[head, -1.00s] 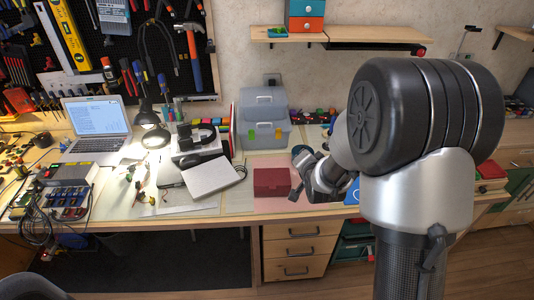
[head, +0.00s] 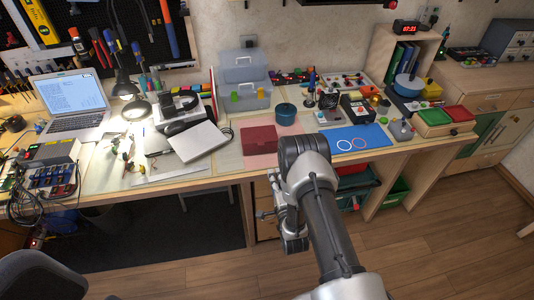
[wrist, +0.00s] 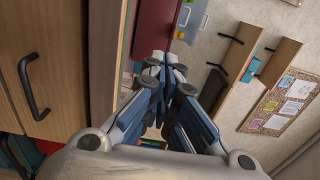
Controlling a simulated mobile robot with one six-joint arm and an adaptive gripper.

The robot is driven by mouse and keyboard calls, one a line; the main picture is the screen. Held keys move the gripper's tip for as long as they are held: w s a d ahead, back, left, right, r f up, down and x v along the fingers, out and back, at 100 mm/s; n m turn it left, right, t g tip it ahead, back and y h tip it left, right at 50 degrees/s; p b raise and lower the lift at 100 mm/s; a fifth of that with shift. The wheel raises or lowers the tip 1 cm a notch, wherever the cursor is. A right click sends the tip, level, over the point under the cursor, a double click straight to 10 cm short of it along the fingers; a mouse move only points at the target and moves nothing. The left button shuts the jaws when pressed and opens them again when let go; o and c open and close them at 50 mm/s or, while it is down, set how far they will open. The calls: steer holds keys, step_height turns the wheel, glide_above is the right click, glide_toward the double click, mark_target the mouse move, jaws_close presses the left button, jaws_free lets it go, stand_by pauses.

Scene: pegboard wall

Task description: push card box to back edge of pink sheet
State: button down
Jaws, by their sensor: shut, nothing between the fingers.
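The card box (head: 259,139) is a dark red box standing on the left part of the pink sheet (head: 262,161). Bare pink shows in front of it and to its right. The box hides part of the sheet's back edge, so I cannot tell the exact gap there. My gripper (head: 266,214) is in front of the table edge, below and apart from the box, partly hidden by my arm. In the wrist view my gripper (wrist: 165,66) has its fingers together and empty, with the red box (wrist: 154,28) beyond the tips.
A blue mat (head: 355,139) lies to the right. Wooden drawers are below the tabletop.

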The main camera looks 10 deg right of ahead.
mark_target(266, 146)
steer(key=w+b, duration=0.3)
steer(key=w, duration=0.9)
steer(key=shift+w+b, duration=0.1)
steer(key=shift+b, duration=0.3)
steer(key=shift+a, duration=0.1)
